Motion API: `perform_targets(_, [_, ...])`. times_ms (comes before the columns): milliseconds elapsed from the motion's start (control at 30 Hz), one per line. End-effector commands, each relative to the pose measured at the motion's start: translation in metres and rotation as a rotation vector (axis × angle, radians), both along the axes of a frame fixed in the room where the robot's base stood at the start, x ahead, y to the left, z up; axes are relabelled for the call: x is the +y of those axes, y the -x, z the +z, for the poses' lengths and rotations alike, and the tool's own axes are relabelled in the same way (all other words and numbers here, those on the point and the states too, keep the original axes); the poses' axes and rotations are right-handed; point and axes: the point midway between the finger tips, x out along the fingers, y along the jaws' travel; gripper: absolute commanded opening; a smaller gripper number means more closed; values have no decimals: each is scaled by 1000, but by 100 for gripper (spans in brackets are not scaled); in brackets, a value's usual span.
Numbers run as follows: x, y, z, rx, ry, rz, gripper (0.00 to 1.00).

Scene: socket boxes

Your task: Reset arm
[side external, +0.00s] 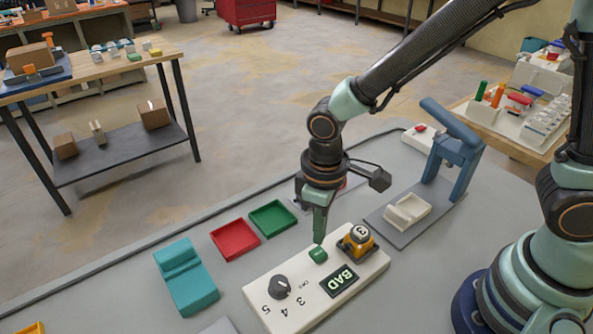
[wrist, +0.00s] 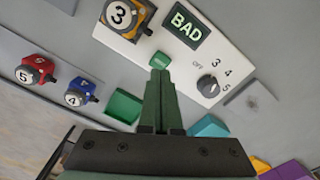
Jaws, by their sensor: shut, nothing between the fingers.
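My gripper (side external: 319,238) points down over the white control panel (side external: 312,309), its fingers together and empty. Its tips are at or just above the green button (side external: 318,255); I cannot tell whether they touch it. In the wrist view the shut fingers (wrist: 160,75) end beside the green button (wrist: 160,60). The panel has a dark display (side external: 339,281) reading BAD and a dark knob (side external: 279,288) with numbers and OFF around it. A yellow box with a ball marked 3 (side external: 357,240) sits at the panel's far end.
A red tray (side external: 235,239), a green tray (side external: 272,218) and a teal block (side external: 186,279) lie left of the panel. A blue press-like stand (side external: 455,145) is at right. In the wrist view, a red box (wrist: 36,70) and a blue box (wrist: 80,92) hold balls marked 5 and 4.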

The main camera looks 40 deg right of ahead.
Motion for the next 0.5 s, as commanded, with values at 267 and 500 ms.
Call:
perform_targets(267, [0, 0, 9, -1, 0, 0, 0])
perform_targets(500, [-1, 0, 10, -2, -1, -2, 0])
